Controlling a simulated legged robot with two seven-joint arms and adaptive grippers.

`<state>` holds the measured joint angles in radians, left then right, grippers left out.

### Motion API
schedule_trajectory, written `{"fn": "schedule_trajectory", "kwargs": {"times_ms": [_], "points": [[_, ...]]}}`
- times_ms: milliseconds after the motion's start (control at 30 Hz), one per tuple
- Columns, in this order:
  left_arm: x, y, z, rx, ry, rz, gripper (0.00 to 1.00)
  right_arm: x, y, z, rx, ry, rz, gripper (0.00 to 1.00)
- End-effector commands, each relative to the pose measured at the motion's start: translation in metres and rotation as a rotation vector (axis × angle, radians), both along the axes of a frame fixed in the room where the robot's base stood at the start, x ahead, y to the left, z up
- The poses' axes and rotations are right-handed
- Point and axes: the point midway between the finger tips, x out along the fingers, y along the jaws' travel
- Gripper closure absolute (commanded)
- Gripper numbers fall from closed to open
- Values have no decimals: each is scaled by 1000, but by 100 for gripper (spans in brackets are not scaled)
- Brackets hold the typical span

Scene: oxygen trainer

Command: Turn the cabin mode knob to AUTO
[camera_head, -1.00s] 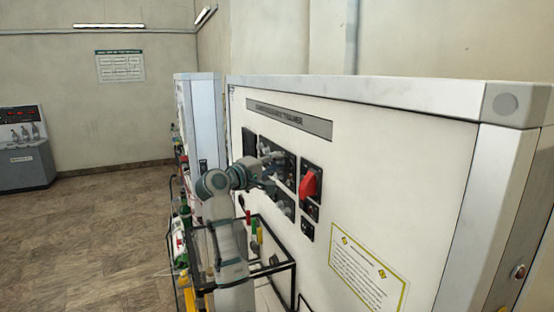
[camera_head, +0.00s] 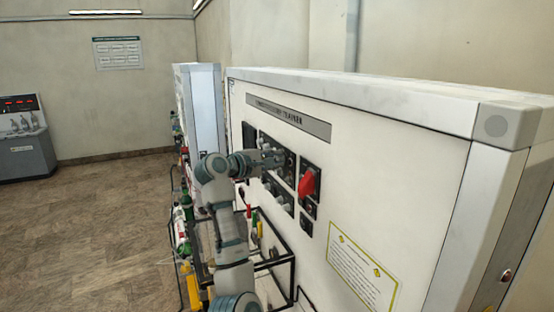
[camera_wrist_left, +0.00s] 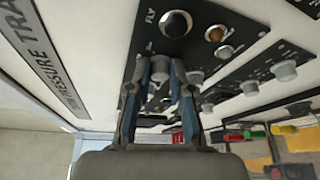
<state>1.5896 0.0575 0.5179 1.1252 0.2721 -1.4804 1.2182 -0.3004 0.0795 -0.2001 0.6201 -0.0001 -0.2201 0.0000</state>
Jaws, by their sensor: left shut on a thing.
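The trainer cabinet's black control panel (camera_head: 281,186) is on its white front face in the head view, partly behind my left arm. My left gripper (camera_head: 275,159) is at the upper part of this panel. In the left wrist view, my left gripper's fingers (camera_wrist_left: 160,80) are shut on a small grey knob (camera_wrist_left: 160,68) on the black panel (camera_wrist_left: 142,50). The label of that knob and its pointer direction cannot be read. A "FLY" label shows above it, next to a round black dial (camera_wrist_left: 175,23). My right gripper is in no view.
A black rail frame (camera_head: 275,262) and green bottles (camera_head: 187,205) stand below.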

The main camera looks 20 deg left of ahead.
Motion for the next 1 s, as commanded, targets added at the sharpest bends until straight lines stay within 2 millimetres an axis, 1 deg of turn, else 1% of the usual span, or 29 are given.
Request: {"fn": "schedule_trajectory", "kwargs": {"times_ms": [33, 233, 267, 300, 333, 567, 633, 733, 867, 1000], "points": [[1, 1, -6, 1, 13, 0, 100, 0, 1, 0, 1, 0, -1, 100], [1, 1, -6, 2, 14, 0, 100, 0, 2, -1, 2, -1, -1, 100], [1, 1, -6, 2, 14, 0, 72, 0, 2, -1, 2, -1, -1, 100], [1, 1, -6, 1, 13, 0, 62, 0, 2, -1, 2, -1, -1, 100], [1, 1, -6, 1, 13, 0, 54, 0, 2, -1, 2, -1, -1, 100], [1, -1, -3, 2, 7, -1, 54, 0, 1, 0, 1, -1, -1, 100], [0, -1, -2, 2, 5, 0, 54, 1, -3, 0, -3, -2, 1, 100], [-6, 3, -1, 1, 3, 0, 54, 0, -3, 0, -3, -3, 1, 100], [-27, 10, 3, 1, 2, 4, 54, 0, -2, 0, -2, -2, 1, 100], [-57, 23, 6, 1, 3, 3, 54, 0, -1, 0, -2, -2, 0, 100]]}}
